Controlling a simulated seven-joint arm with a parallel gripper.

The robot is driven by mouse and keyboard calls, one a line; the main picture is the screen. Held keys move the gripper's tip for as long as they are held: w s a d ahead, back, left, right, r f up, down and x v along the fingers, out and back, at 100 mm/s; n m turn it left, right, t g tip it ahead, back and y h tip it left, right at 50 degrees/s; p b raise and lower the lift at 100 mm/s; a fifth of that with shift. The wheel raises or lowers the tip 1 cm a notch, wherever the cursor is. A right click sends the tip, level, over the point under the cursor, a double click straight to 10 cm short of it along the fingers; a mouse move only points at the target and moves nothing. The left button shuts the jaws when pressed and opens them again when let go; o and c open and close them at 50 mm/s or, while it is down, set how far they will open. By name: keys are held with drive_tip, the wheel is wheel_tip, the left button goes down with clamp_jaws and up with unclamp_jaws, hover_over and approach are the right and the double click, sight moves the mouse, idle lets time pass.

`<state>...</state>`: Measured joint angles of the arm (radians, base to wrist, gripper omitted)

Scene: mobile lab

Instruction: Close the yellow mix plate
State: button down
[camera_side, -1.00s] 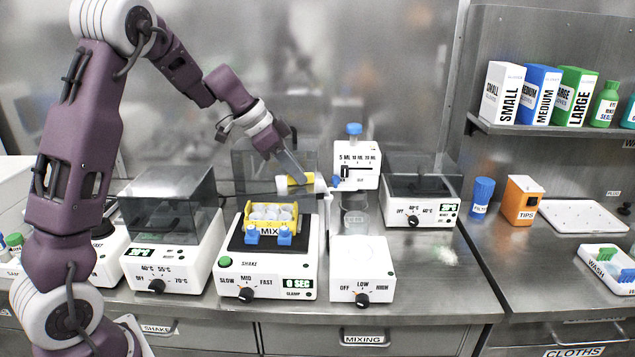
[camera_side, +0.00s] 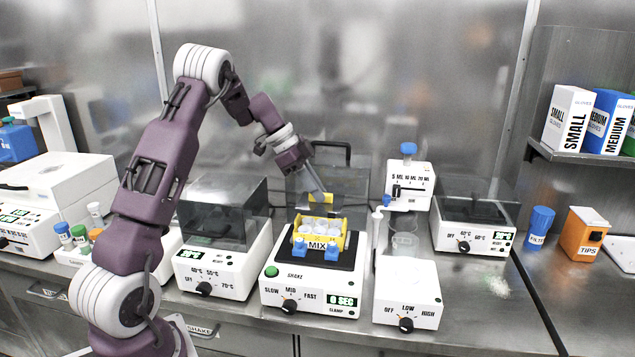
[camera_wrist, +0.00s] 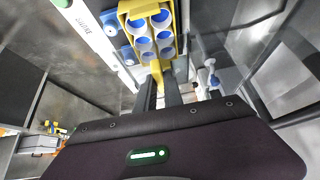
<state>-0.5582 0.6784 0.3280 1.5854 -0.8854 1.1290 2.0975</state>
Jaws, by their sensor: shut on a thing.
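The yellow mix plate (camera_side: 319,236) sits on the black top of the shaker (camera_side: 310,287), with MIX on its front and several round wells showing. Two blue clamps (camera_side: 315,249) stand at its front edge. The plate also shows in the wrist view (camera_wrist: 150,33), with blue-filled wells uncovered. My gripper (camera_side: 322,196) is at the plate's back side, pointing down. It is shut on a yellow piece (camera_wrist: 156,71) which meets the plate's edge in the wrist view. I cannot tell whether this piece is a lid or a tab.
The shaker's clear cover (camera_side: 345,185) stands raised behind my gripper. A white hotplate (camera_side: 407,290) with a beaker (camera_side: 404,240) behind it is to the right. A heater with a dark clear lid (camera_side: 222,215) is close on the left.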

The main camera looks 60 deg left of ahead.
sight(308, 201)
drive_tip(key=shift+f, duration=1.65)
drive_tip(key=shift+f, duration=1.6)
drive_tip(key=c, duration=1.4)
unclamp_jaws()
drive_tip(key=v, duration=0.7)
